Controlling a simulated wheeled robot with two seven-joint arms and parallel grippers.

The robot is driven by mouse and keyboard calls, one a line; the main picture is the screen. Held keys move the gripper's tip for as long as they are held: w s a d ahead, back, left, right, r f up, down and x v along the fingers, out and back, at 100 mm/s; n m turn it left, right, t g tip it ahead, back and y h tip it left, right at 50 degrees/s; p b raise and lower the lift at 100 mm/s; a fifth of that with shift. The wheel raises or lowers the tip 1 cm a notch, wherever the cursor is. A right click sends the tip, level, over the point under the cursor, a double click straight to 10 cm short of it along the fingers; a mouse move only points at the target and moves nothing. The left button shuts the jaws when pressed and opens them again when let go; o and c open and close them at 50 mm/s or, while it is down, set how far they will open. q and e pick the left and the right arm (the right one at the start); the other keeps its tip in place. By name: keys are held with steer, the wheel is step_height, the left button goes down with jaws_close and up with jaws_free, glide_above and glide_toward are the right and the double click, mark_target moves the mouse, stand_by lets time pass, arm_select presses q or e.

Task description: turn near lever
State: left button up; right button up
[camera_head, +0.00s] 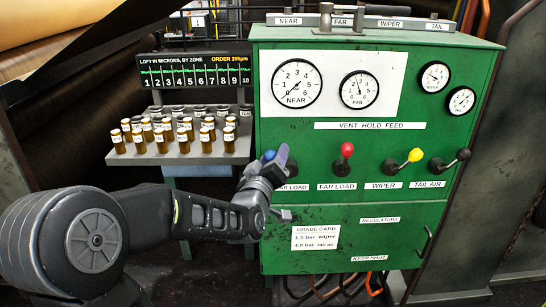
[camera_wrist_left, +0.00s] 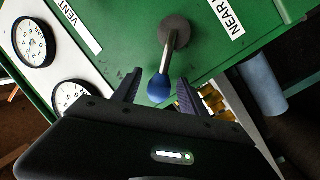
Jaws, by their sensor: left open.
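The near lever has a blue knob (camera_head: 269,155) on the green panel (camera_head: 360,235), above a label partly hidden by my gripper. In the left wrist view, its dark round hub (camera_wrist_left: 175,31) and short metal stem lead to the blue knob (camera_wrist_left: 159,89). My left gripper (camera_wrist_left: 158,84) is open, with one finger on each side of the knob and visible gaps; I cannot tell whether either touches it. In the head view, my left gripper (camera_head: 276,165) is in front of the lever and hides its stem. My right gripper is in neither view.
To the right are the red-knobbed far lever (camera_head: 347,150), yellow wiper lever (camera_head: 415,155) and black tail air lever (camera_head: 463,154). Gauges, including the near gauge (camera_head: 297,83), are above. A shelf (camera_head: 178,158) with several brown bottles stands left of the panel. Hoses hang below.

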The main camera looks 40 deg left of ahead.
arm_select(q)
steer(key=shift+c, duration=0.3)
jaws_close()
stand_by(0.3)
stand_by(0.8)
